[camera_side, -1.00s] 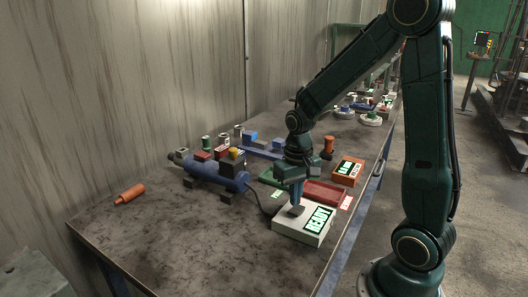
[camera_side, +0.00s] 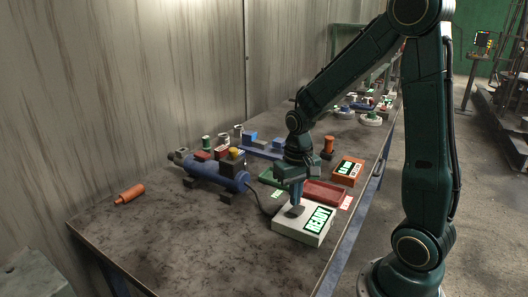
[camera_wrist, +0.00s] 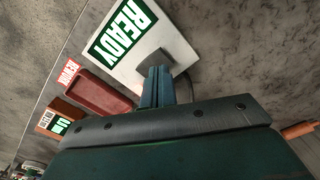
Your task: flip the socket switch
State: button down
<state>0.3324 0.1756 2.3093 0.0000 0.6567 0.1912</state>
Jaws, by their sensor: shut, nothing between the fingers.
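The socket box is a white box (camera_side: 287,229) with a green and white READY label (camera_side: 319,219); it lies near the table's right edge. A small dark grey switch (camera_side: 295,211) sits on its top, and it also shows in the wrist view (camera_wrist: 153,63). My gripper (camera_side: 296,202) points down with its blue fingers shut and empty. The fingertips are at the switch and seem to touch it; in the wrist view the fingers (camera_wrist: 156,75) hide part of it. I cannot tell which way the switch is set.
A blue cylindrical tool (camera_side: 213,172) on dark supports lies left of the box, joined by a cable. A red tray (camera_side: 322,192) and an orange box (camera_side: 348,170) stand behind. An orange bottle (camera_side: 130,194) lies at left. The front table area is clear.

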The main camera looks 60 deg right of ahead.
aim_at(295, 212)
jog(key=shift+f, duration=1.25)
dwell(1.5)
jog(key=shift+r, duration=3.65)
jog(key=s+a+r+n+t, duration=0.5)
jog(key=s+a+r+n, duration=0.1)
jog(key=s+a+r, duration=0.4)
jog(key=shift+s+r+t, duration=0.3)
jog(key=shift+s+r, duration=0.25)
jog(key=shift+s, duration=0.05)
